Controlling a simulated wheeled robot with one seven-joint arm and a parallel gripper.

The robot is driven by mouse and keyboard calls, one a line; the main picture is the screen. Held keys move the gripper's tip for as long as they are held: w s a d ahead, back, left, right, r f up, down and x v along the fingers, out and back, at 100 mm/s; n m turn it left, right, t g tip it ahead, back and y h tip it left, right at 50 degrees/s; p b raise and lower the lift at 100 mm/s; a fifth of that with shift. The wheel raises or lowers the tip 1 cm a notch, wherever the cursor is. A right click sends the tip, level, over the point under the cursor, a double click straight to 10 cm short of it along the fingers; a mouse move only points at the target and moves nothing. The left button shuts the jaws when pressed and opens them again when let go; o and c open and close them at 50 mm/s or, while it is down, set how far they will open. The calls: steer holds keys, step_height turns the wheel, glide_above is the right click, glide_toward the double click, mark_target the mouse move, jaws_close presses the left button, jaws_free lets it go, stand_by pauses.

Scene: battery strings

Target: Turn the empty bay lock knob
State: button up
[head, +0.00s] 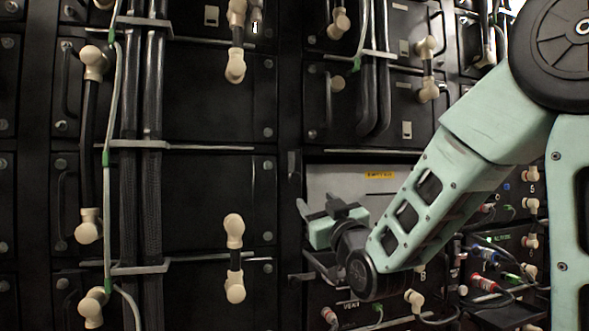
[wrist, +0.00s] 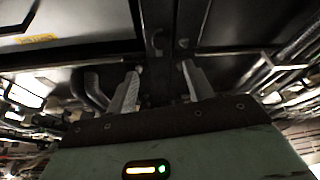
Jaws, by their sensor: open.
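The empty bay shows in the head view as a recess with a pale grey inner wall (head: 345,180) and a yellow label (head: 380,175). In the wrist view the same yellow label (wrist: 36,39) is at the upper left. My gripper (head: 318,207) is in front of the bay's left edge, near the dark upright post. In the wrist view my gripper (wrist: 161,66) has its two grey fingers apart, with nothing held between them. Small dark fittings (wrist: 157,43) sit on the post just beyond the fingertips. I cannot tell for certain which one is the lock knob.
Dark battery modules with cream cable connectors (head: 234,230) fill the rack to the left. Vertical black cables (head: 152,200) run down it. Connectors and cables (head: 490,285) crowd the lower right, below my arm. Panel faces close in around the gripper.

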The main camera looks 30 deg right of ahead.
mark_target(296, 179)
steer(key=p+x, duration=1.3)
steer(key=p, duration=0.5)
steer(key=shift+s+r, duration=0.1)
steer(key=shift+w+d+r+p, duration=0.15)
steer(key=shift+w+p, duration=0.25)
steer(key=shift+w, duration=0.25)
steer(key=shift+c, duration=0.3)
steer(key=c, duration=0.9)
